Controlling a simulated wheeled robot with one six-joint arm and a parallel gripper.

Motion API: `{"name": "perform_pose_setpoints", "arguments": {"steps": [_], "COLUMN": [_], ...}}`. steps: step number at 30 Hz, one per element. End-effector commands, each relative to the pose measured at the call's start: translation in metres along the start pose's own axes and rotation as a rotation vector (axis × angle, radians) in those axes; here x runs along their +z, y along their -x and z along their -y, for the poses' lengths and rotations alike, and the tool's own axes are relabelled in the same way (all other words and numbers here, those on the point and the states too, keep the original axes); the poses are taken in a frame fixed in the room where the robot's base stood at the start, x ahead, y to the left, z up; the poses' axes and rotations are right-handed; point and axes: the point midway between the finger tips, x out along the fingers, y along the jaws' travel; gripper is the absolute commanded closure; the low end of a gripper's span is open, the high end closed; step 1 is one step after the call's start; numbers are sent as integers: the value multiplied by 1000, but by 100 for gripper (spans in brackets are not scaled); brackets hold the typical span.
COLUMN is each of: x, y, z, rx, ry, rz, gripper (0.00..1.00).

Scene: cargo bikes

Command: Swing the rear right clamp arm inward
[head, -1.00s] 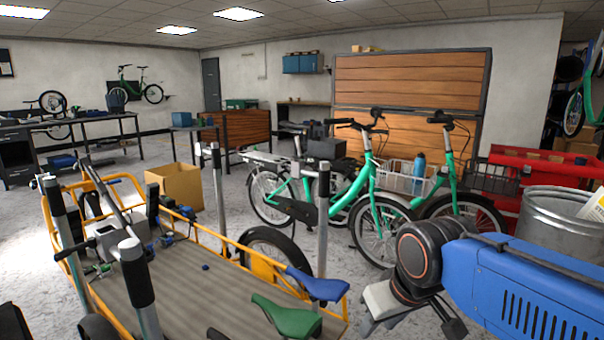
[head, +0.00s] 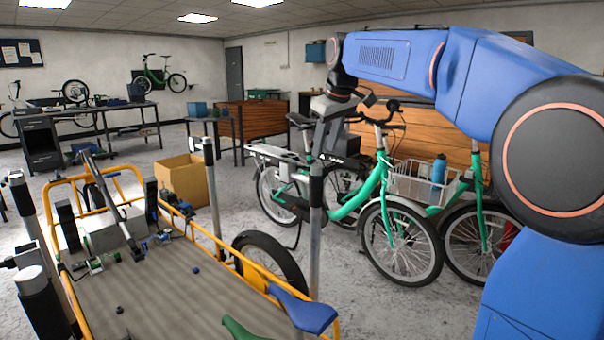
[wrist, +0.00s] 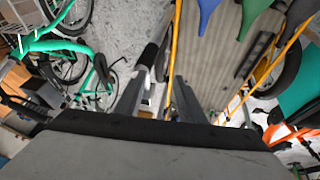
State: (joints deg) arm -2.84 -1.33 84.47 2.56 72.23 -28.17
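The cargo bike's long bed (head: 150,290) lies at lower left in the head view, framed by yellow rails. Upright metal posts with black sleeves stand around it. One post (head: 315,240) rises at the bed's right side; another (head: 213,200) stands farther back. I cannot tell which part is the rear right clamp arm. My gripper (head: 322,112) is at the top of the nearer right post in the picture; contact is unclear. In the wrist view its two fingers (wrist: 160,85) are apart. A black-topped post (wrist: 149,55) shows beyond them, near the yellow rail (wrist: 176,45).
A blue saddle (head: 303,311) and a green saddle (head: 238,328) sit at the bed's near end. Parked green bikes (head: 375,190) stand close on the right. A cardboard box (head: 183,180) is behind the bed.

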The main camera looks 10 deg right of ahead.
Motion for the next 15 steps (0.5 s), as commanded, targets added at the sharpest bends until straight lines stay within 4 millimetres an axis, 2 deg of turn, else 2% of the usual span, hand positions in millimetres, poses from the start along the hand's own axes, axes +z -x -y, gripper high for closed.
{"name": "perform_pose_setpoints", "arguments": {"steps": [1, 6, 9, 15], "x": [-19, -62, -78, -88], "y": [-5, -14, -18, -24], "z": [-8, -25, -31, -34], "rx": [-3, -9, -10, -12], "ry": [21, 85, 109, 129], "rz": [-1, -6, -9, -10], "gripper": [64, 64, 64, 64]}}
